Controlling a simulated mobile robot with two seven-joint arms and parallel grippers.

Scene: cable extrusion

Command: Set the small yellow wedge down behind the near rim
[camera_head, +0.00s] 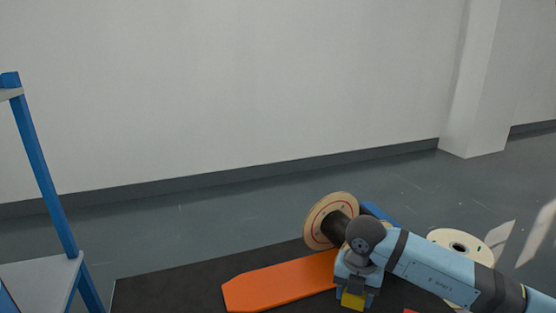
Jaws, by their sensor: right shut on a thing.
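The small yellow wedge (353,300) shows at the bottom of the picture, at the tip of my right gripper (353,291). My right gripper is shut on it and points down, just right of the orange ramp-like board. A wooden reel (327,217) with a tan round rim and a black core stands behind my right wrist. My arm hides much of the reel's right side. I cannot tell whether the wedge touches the surface below. My left gripper is out of the picture.
An orange board (275,286) lies on a black mat or platform (165,291). A cream reel (456,240) is partly behind my right arm. A blue-framed shelf (48,170) stands at the left. The dark surface left of the board is clear.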

